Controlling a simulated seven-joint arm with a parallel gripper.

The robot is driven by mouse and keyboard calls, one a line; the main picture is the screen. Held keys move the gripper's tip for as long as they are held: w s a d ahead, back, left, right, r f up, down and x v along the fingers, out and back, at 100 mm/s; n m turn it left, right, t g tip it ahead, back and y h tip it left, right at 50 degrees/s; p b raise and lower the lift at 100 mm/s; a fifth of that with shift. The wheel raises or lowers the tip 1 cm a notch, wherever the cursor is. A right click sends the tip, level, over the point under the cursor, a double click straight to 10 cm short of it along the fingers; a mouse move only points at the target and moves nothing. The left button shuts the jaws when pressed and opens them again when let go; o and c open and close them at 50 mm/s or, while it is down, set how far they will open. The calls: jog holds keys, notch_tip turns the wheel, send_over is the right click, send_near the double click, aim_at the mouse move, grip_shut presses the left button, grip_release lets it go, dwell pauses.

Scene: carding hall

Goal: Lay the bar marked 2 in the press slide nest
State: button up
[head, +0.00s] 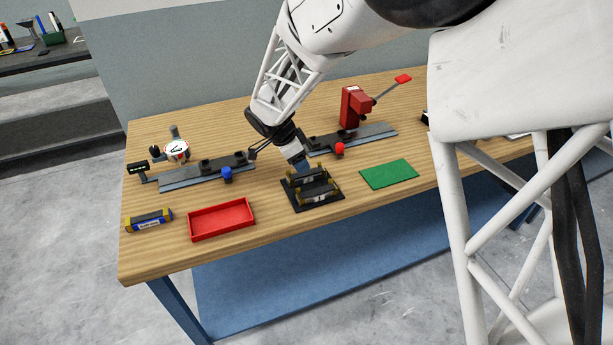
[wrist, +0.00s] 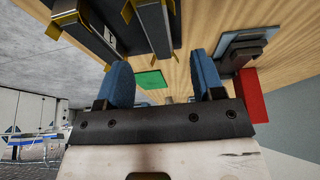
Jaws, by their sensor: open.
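A black rack (head: 318,199) with yellow posts stands near the table's front edge and holds dark bars (head: 318,189). The wrist view shows two of them, one at top left (wrist: 85,25) and one at top centre (wrist: 152,22). A small white mark shows beside the left one; I cannot read a 2 anywhere. My gripper (head: 298,161) is open and empty, with blue fingers, just behind and above the rack; its spread fingers show in the wrist view (wrist: 160,68). The red press (head: 353,107) stands behind, its slide rail (head: 371,135) bearing a red knob (head: 340,148). My gripper partly hides the rail's left end.
A gauge (head: 176,150) and a second rail (head: 190,180) with a blue knob (head: 227,173) stand at left. A red tray (head: 221,220) and a blue-yellow box (head: 149,220) lie in front. A green mat (head: 389,173) lies right of the rack. Bare wood separates them.

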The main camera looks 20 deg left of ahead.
aim_at(306, 173)
jog(key=shift+w+d+f, duration=0.1)
jog(key=shift+f, duration=0.25)
jog(key=shift+f, duration=0.1)
jog(key=shift+x, duration=2.5)
jog(key=shift+d, duration=0.1)
jog(key=shift+c, duration=0.3)
jog(key=c, duration=1)
jog(key=shift+c, duration=0.2)
